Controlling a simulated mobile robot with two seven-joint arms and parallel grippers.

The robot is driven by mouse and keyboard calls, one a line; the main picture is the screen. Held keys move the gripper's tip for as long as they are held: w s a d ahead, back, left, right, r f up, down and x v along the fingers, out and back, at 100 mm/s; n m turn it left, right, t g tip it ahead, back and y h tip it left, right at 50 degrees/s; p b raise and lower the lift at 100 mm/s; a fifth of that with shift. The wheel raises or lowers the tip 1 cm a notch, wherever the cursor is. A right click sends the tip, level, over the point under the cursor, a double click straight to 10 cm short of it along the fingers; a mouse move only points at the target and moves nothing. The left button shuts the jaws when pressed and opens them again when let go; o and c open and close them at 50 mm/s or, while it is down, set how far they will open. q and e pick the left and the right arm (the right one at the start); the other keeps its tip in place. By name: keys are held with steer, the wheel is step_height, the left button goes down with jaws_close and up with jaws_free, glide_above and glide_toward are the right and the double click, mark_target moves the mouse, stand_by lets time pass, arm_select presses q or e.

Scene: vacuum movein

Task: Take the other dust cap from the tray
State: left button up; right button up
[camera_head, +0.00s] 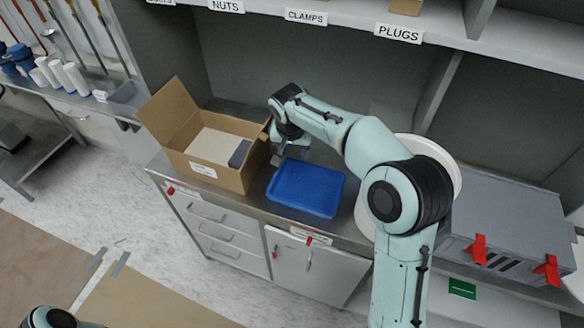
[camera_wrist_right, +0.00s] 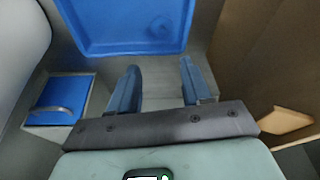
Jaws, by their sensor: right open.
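The blue tray (camera_head: 310,190) lies on the metal counter just right of the cardboard box. In the right wrist view the tray (camera_wrist_right: 95,22) fills the top, and a faint round blue shape (camera_wrist_right: 160,25) shows inside it. This may be a dust cap, but its colour blends with the tray. My right gripper (camera_head: 277,158) is at the tray's back left corner, between tray and box. In the wrist view its two blue fingers (camera_wrist_right: 158,82) are apart with nothing between them. My left gripper is not in view.
An open cardboard box (camera_head: 215,168) with a dark grey item (camera_head: 239,153) inside stands left of the tray. A grey case (camera_head: 505,225) with red latches stands at the right. Labelled shelves (camera_head: 305,17) hang above. A white round object is partly hidden behind my right arm.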

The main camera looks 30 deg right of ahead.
glide_above(293, 172)
steer(key=s, duration=0.1)
steer(key=f, duration=0.7)
steer(key=shift+s+a+f, duration=0.2)
steer(key=x, duration=0.5)
steer(key=shift+w+a+f, duration=0.15)
steer(key=shift+a, duration=0.15)
jaws_close()
